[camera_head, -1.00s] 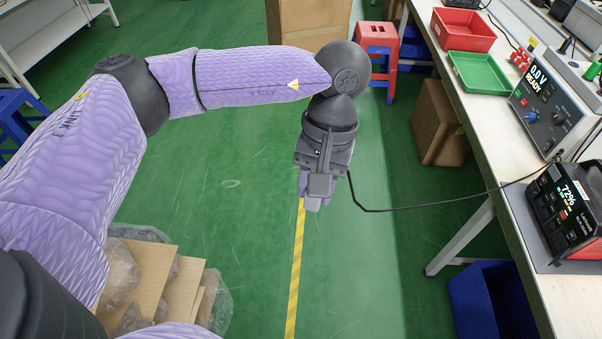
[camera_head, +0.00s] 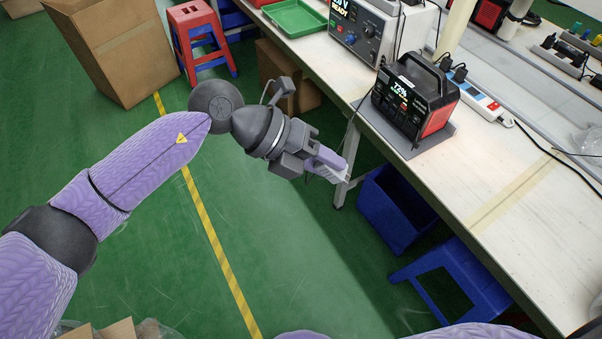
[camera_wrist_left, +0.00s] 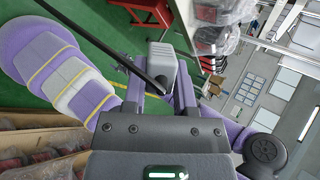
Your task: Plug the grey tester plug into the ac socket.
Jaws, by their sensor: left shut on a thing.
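My left gripper (camera_head: 326,165) is shut on the grey tester plug (camera_wrist_left: 161,62), which sits between its purple fingers with a black cable (camera_wrist_left: 90,46) running from it. In the head view, the gripper hangs over the floor, left of the bench's near edge, pointing right and slightly down. The tester (camera_head: 372,27), a grey box with a "READY" display, stands on the bench. The black and red power station (camera_head: 414,95), showing 72%, stands to its right, apart from the gripper. I cannot make out which opening is the ac socket. My right gripper is not in view.
A white power strip (camera_head: 481,101) with black plugs lies behind the power station. The bench top (camera_head: 480,175) is clear in front. A blue bin (camera_head: 395,210) and blue stool (camera_head: 455,275) stand below. A green tray (camera_head: 296,17) is at the back.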

